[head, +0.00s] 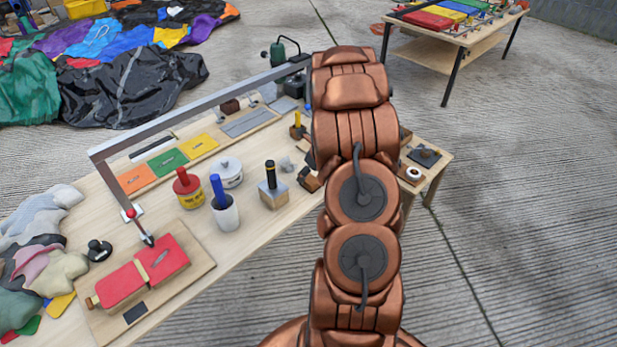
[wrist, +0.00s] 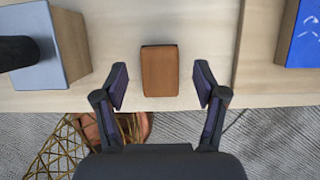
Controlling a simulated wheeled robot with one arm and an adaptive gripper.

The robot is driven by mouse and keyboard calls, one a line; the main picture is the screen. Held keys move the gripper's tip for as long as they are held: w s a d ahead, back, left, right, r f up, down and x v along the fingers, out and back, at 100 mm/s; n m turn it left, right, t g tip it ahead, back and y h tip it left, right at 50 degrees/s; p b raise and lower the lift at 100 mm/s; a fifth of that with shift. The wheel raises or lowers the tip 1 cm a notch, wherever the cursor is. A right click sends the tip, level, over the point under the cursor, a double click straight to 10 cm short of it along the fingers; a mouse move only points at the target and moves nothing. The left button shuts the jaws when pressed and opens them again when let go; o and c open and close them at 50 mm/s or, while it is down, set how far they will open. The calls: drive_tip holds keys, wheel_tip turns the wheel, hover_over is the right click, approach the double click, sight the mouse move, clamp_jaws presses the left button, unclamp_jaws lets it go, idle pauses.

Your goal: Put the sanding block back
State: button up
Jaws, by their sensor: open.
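The sanding block (wrist: 160,72) looks like a small brown block with a dark far edge. It lies on the pale wooden table near its front edge in the wrist view. In the head view, a brown and dark block (head: 308,180) that seems to be it shows just left of my arm. My gripper (wrist: 161,76) is open, with one finger on each side of the block and a gap on both sides. The gripper itself is hidden behind my arm in the head view.
A block holding a black-handled tool (head: 272,196) stands left of the sanding block. A board with a blue item (wrist: 300,38) lies to the right.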

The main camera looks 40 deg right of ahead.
drive_tip(key=b+v, duration=0.1)
drive_tip(key=v, duration=0.7)
drive_tip(key=shift+s+r, duration=0.15)
drive_tip(key=shift+r, duration=0.2)
drive_tip(key=s+a+r+n+g+y, duration=0.1)
drive_tip(key=s+a+r+n, duration=0.15)
drive_tip(key=a+n, duration=0.5)
drive_tip(key=s+a+r+n+g, duration=0.1)
drive_tip(key=a+r+n, duration=0.3)
drive_tip(key=a, duration=0.6)
drive_tip(key=s+a+r+n+g+y, duration=0.1)
drive_tip(key=s+a+r+n, duration=0.15)
drive_tip(key=a+n, duration=0.5)
drive_tip(key=s+a+r+n+g+h, duration=0.1)
drive_tip(key=s+a+r+n, duration=0.1)
drive_tip(key=s+a+n, duration=0.4)
drive_tip(key=s+a+r+n+g+h, duration=0.1)
drive_tip(key=s+a+r+n+g, duration=0.1)
drive_tip(key=s+a+n, duration=0.4)
drive_tip(key=s+n, duration=0.5)
drive_tip(key=s, duration=0.4)
drive_tip(key=shift+a, duration=0.15)
